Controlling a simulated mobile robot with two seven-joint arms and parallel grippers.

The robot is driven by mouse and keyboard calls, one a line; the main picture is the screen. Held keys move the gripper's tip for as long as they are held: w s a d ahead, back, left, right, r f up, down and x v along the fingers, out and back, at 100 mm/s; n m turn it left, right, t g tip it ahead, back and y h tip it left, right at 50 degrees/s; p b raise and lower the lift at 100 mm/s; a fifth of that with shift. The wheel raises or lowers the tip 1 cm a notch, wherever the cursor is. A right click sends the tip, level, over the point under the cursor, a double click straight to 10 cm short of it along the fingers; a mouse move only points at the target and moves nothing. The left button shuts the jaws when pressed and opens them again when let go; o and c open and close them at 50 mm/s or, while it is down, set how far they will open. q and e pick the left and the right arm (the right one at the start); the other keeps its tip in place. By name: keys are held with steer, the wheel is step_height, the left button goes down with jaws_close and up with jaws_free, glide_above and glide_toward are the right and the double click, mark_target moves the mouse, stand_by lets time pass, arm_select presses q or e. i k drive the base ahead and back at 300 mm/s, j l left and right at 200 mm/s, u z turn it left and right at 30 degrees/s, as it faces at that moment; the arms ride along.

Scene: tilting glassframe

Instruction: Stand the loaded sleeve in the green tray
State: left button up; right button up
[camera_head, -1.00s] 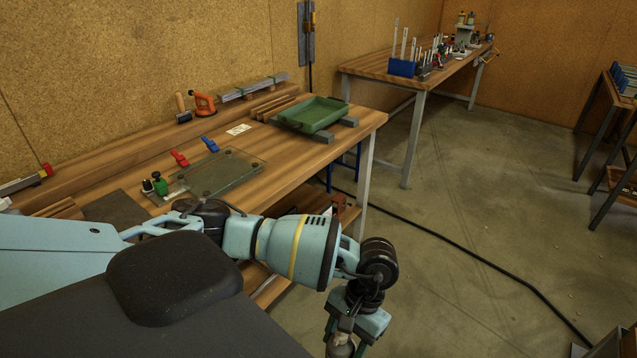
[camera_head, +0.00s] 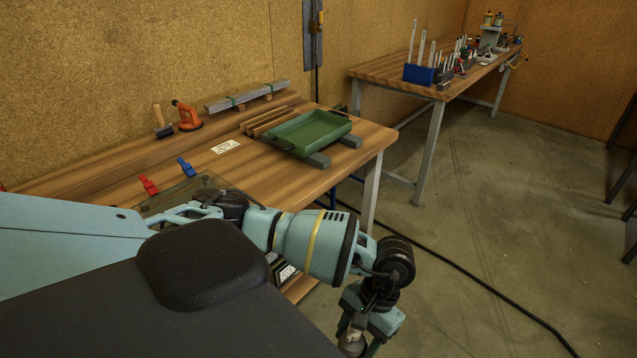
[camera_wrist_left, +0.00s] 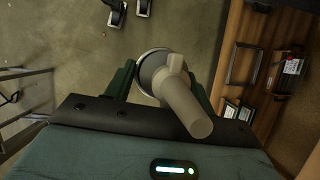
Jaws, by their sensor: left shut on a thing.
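The green tray (camera_head: 322,146) lies on the workbench at its far right part, on grey bars, and its visible inside looks empty. My left gripper (camera_head: 354,346) hangs at the bottom of the head view, beyond the bench's front edge. In the left wrist view its green fingers (camera_wrist_left: 160,85) are shut on a pale grey-beige cylinder with a wider round end, which looks like the sleeve (camera_wrist_left: 187,107). What is loaded in it cannot be made out. The sleeve is apart from the tray. My right gripper is not in view.
The workbench (camera_head: 345,170) holds wooden strips (camera_head: 265,120), an orange tool (camera_head: 187,117), red and blue clamps (camera_head: 186,167) and a glass plate partly behind my arm. A second bench (camera_head: 440,90) stands at the back right.

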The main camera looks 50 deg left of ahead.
mark_target(300, 137)
steer(key=i+j, duration=0.15)
steer(key=i, duration=0.25)
steer(key=i+j, duration=0.2)
steer(key=i, duration=1.75)
steer(key=u, duration=1.8)
